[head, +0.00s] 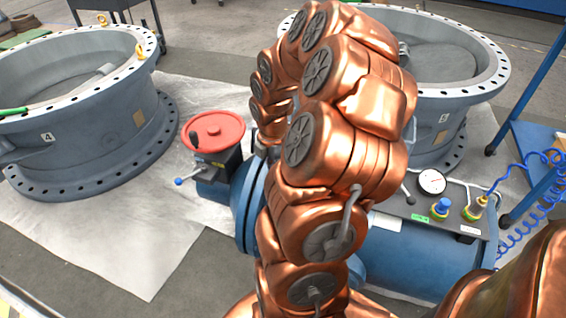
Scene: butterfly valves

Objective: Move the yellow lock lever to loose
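I cannot make out a yellow lock lever for certain. A blue valve assembly (246,200) stands in the middle, partly behind my copper-coloured arm. A red handwheel (213,131) with a black knob sits on its left side. A short lever with a blue ball end (179,181) sticks out below the wheel. My arm arches over the assembly and hides much of its middle. My gripper does not show; the far end of the arm curls down behind its nearer links.
A panel at right carries a pressure gauge (431,182), a blue knob (442,206) and a yellow fitting (475,208) with a coiled blue hose (527,205). Large grey flanged rings stand at left (75,145) and back right (470,93). White sheeting (135,245) at left is mostly clear.

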